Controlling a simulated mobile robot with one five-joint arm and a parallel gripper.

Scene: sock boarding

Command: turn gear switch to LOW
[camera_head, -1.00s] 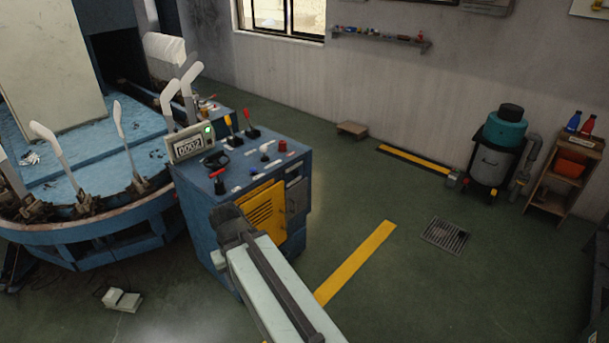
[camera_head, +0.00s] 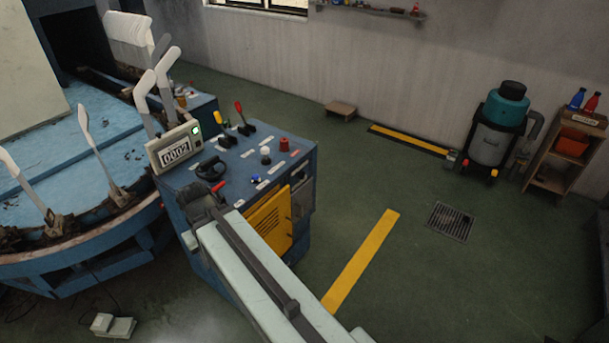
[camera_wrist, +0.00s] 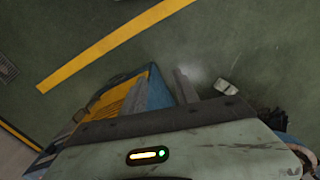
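The blue control console (camera_head: 308,165) stands left of centre in the head view. The labels are too small to read, so I cannot tell which control is the gear switch. My gripper (camera_head: 200,200) is at the console's near left edge, apparently touching no control. In the wrist view my gripper (camera_wrist: 204,80) has its fingers apart with nothing between them.
A display (camera_head: 174,151) reading 0002 stands on the console's left. The blue round machine (camera_head: 75,255) with upright white boards is further left. A white pedal (camera_head: 113,325) lies on the floor. The green floor to the right is open, with a yellow stripe (camera_head: 362,258) and a drain grate (camera_head: 451,221).

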